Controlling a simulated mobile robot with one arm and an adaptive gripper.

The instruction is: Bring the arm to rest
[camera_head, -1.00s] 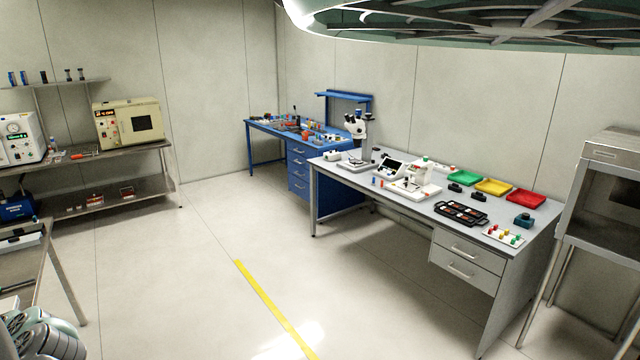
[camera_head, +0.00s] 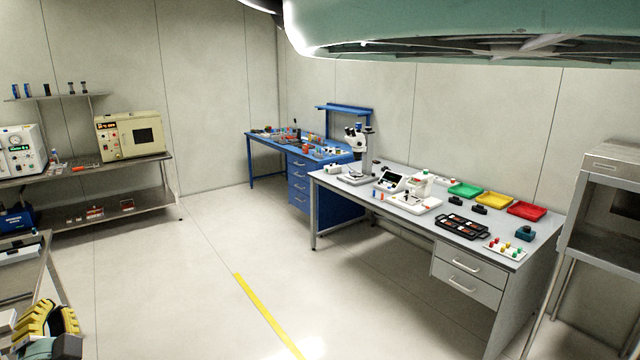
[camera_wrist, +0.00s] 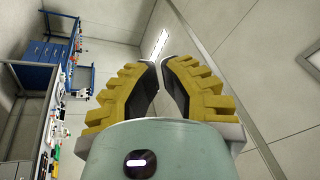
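My gripper (camera_wrist: 161,72) fills the middle of the wrist view, with two yellow ribbed fingers on a pale green body. A narrow empty gap shows between the fingers, and nothing is held. In the head view, yellow ribbed parts of my gripper (camera_head: 42,322) show at the bottom left corner, beside the metal table at the left edge.
A grey workbench (camera_head: 405,215) with trays and instruments stands at the right, with a blue bench (camera_head: 262,128) behind it. A steel shelf unit (camera_head: 110,215) is at the left, and a metal table (camera_head: 42,262) is near the gripper. The middle floor is clear.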

